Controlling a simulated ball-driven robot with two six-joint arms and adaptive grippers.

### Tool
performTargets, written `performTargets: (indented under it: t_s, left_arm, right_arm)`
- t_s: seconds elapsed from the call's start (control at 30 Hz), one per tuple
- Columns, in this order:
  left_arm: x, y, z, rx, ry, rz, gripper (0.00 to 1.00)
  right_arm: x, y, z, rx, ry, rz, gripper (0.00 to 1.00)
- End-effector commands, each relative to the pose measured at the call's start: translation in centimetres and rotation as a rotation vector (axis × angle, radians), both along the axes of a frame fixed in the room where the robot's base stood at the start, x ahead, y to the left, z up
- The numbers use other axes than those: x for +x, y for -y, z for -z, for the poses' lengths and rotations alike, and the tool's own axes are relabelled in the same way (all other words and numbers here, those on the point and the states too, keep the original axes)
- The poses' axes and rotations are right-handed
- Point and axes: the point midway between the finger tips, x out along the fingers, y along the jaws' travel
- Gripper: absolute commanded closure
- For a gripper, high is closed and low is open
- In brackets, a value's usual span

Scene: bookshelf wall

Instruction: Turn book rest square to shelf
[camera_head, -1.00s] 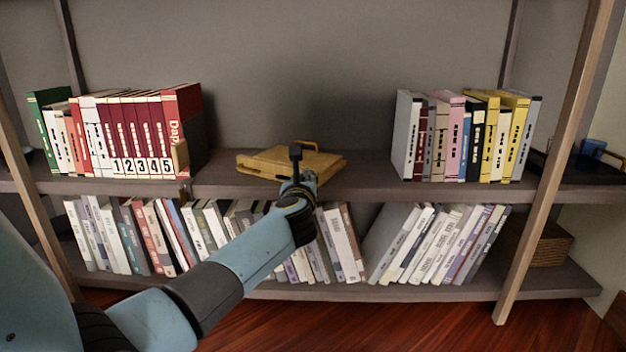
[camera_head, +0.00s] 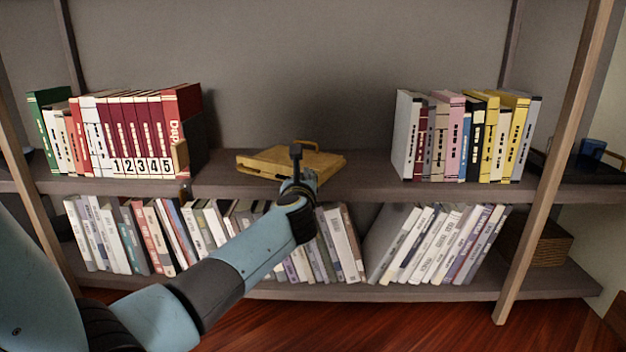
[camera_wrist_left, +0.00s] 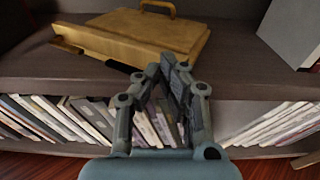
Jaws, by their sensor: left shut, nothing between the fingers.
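The book rest (camera_head: 275,162) is a flat yellow-brown wooden piece with a small handle at its back. It lies on the upper shelf (camera_head: 360,187) in the gap between two rows of books, turned at an angle to the shelf's front edge. It also shows in the left wrist view (camera_wrist_left: 150,33), at the top left. My left gripper (camera_head: 296,150) is at the shelf's front edge, in front of the book rest, and hides part of it. In the left wrist view its fingers (camera_wrist_left: 163,75) are shut and empty, close to the near side. I cannot tell whether they touch it. My right gripper is not in view.
Red numbered volumes (camera_head: 130,135) stand left of the gap, with a bookend (camera_head: 180,157) beside them. Grey, pink and yellow books (camera_head: 465,135) stand to the right. Leaning books (camera_head: 435,245) fill much of the lower shelf. The upper shelf is bare on both sides of the book rest.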

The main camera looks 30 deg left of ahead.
Motion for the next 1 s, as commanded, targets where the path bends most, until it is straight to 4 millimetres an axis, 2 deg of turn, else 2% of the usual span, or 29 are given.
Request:
performTargets:
  t_s: [0.6, 0.77, 1.0]
  left_arm:
    - [3.3, -2.1, 0.0, 0.002, 0.001, -0.001, 1.00]
    - [2.7, -1.7, -0.1, 0.001, 0.001, 0.000, 1.00]
    - [0.9, -0.6, -0.2, -0.001, 0.002, 0.000, 1.00]
  right_arm:
    - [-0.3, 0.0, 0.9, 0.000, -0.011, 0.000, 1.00]
    - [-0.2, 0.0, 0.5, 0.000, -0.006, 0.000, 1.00]
    - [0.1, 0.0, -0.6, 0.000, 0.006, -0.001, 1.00]
